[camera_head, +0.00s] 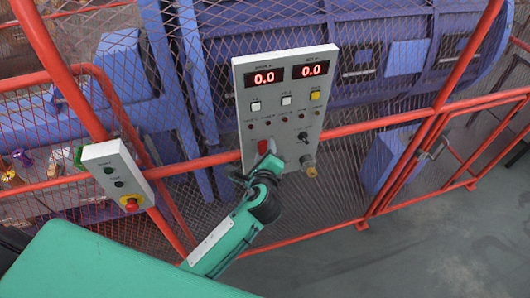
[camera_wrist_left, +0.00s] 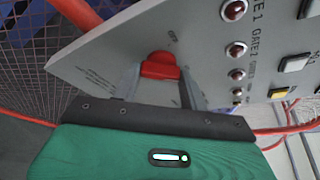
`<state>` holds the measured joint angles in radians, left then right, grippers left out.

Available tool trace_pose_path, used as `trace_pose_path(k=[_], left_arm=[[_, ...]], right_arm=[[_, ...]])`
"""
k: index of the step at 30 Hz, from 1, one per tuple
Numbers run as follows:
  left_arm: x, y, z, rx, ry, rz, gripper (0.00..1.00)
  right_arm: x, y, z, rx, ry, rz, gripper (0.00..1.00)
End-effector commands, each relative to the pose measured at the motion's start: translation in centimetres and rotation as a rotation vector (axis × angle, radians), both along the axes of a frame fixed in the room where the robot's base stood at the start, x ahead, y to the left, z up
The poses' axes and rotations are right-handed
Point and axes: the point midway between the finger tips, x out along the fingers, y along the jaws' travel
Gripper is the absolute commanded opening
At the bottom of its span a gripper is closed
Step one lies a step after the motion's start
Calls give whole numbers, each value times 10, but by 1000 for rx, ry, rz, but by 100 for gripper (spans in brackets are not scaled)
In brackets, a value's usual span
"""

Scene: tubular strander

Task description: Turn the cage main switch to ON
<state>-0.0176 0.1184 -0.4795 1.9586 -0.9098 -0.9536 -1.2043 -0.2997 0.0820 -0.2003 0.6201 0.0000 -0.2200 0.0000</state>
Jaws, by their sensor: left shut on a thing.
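The grey control panel (camera_head: 270,92) hangs on the red fence, and its lower part fills the upper wrist view (camera_wrist_left: 110,60). A red switch knob (camera_head: 263,146) sits low on the panel; it also shows in the left wrist view (camera_wrist_left: 160,68). My left gripper (camera_head: 267,151) reaches up to the panel from below. In the wrist view its two fingers (camera_wrist_left: 161,82) are on either side of the red knob, shut on it. The small lettering around the knob is not readable. My right gripper is not in view.
A small box with a red stop button (camera_head: 131,204) is at left. Mesh fencing (camera_head: 350,165) backs the panel. Grey floor is clear at lower right.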

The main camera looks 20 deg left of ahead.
Motion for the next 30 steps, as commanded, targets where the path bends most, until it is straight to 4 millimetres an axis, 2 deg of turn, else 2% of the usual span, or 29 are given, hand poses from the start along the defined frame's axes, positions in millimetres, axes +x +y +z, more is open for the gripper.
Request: trace_pose_path(k=[9, 26, 27, 30], left_arm=[[0, -1, 0, 106, 72, -1, 20], [0, 0, -1, 130, 89, 0, 20], [0, 0, -1, 129, 88, 1, 49], [0, 0, 0, 129, 88, 0, 65]], right_arm=[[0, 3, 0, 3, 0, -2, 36], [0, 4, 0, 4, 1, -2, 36], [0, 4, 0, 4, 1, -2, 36], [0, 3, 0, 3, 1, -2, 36]])
